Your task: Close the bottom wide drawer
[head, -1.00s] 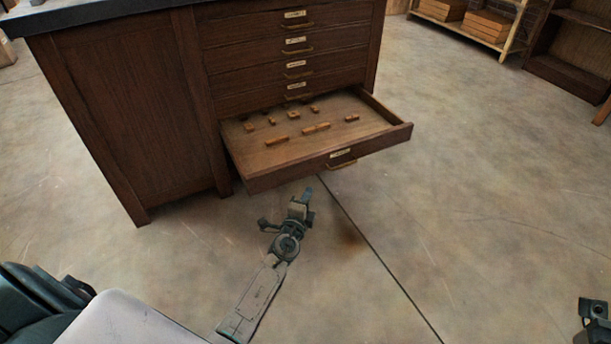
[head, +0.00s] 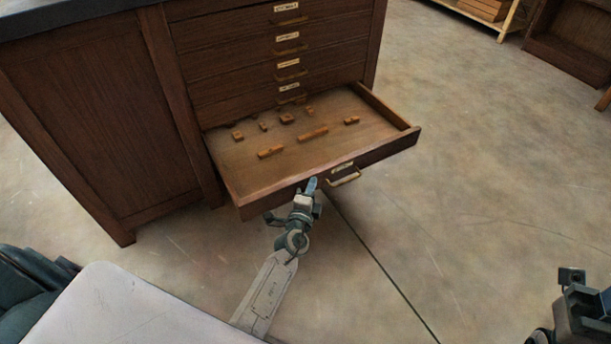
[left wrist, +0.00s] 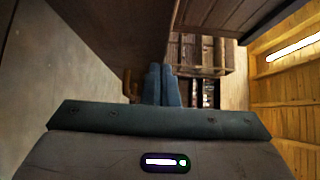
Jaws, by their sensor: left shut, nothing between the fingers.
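The bottom wide drawer (head: 250,196) of the dark wooden cabinet is pulled out, with several small wooden blocks (head: 312,134) lying in it. Its front has a label and a brass handle (head: 344,178). My left gripper (head: 311,185) is shut and empty, its tips at the drawer front, left of the handle. I cannot tell whether they touch it. In the left wrist view the shut fingers (left wrist: 162,86) point along the dark wood, with the brass handle (left wrist: 128,82) beside them. My right gripper (head: 572,282) shows partly at the lower right edge; its jaw state is unclear.
The cabinet's other drawers (head: 265,50) above are shut. A dark counter top (head: 60,14) covers the cabinet. Shelves (head: 490,14) stand at the back right. The concrete floor (head: 480,200) to the right of the drawer is clear.

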